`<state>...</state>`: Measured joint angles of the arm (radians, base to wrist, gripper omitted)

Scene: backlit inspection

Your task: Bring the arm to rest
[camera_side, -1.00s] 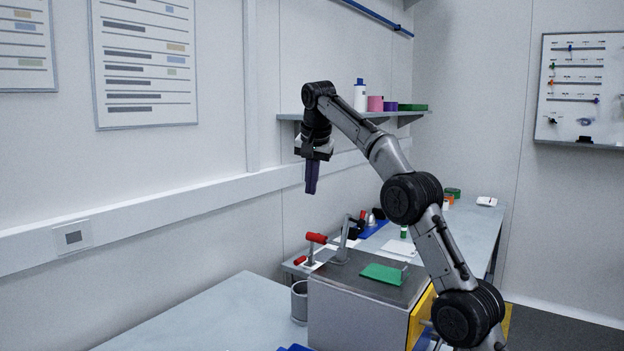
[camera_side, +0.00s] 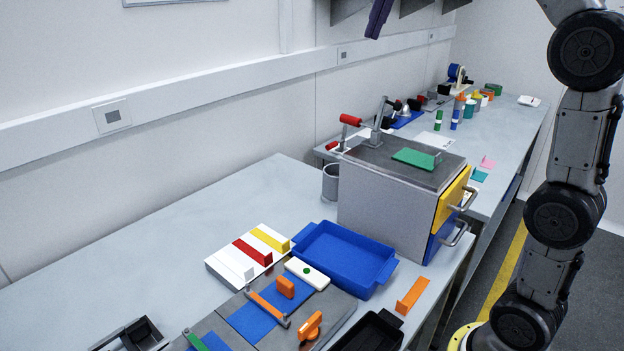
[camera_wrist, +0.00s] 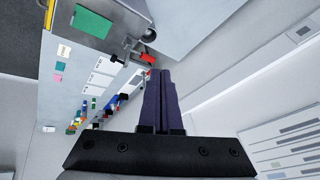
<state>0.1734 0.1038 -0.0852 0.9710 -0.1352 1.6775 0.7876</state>
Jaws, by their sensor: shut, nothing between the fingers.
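My gripper (camera_side: 378,20) shows at the top edge of the side view, with only its dark purple fingers in the picture. In the wrist view the two fingers of my gripper (camera_wrist: 160,78) lie together with nothing between them. The fingers point downward, above the bench and in front of the wall, clear of everything. The rest of the wrist is cut off in the side view.
Below stands a grey cabinet (camera_side: 385,205) with a red-handled clamp (camera_side: 350,120) and a green plate (camera_side: 416,158) on top. A blue tray (camera_side: 345,282), a striped block and fixtures crowd the near bench.

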